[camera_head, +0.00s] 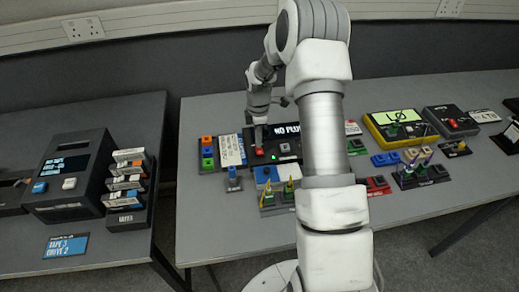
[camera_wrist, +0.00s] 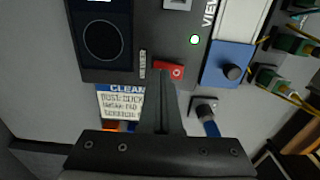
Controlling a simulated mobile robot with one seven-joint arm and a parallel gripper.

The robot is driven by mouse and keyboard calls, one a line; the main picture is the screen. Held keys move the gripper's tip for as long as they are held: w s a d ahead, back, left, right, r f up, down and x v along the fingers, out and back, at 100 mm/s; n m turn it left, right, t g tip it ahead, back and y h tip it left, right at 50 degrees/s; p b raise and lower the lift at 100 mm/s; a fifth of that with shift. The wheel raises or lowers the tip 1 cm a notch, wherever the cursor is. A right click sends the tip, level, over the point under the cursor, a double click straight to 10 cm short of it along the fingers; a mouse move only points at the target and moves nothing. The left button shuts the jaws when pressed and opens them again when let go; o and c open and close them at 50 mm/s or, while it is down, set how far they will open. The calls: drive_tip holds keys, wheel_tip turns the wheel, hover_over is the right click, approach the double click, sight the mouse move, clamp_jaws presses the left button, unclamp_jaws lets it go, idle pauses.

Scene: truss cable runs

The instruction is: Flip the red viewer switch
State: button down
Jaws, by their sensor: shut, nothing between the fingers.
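The red viewer switch (camera_wrist: 176,70) is a small red rocker with a white circle mark, on the edge of a dark panel beside a VIEWER label. In the head view the red switch (camera_head: 259,152) shows just below my gripper (camera_head: 259,141). A lit green light (camera_wrist: 194,40) sits on the panel above the switch.
A blue block with a dark knob (camera_wrist: 232,72) and a blue-ended plug (camera_wrist: 208,122) lie close right of the switch. A CLEAN label card (camera_wrist: 121,103) is at lower left.

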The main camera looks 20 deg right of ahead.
drive_tip(key=shift+r+p, duration=1.7)
drive_tip(key=shift+r, duration=1.3)
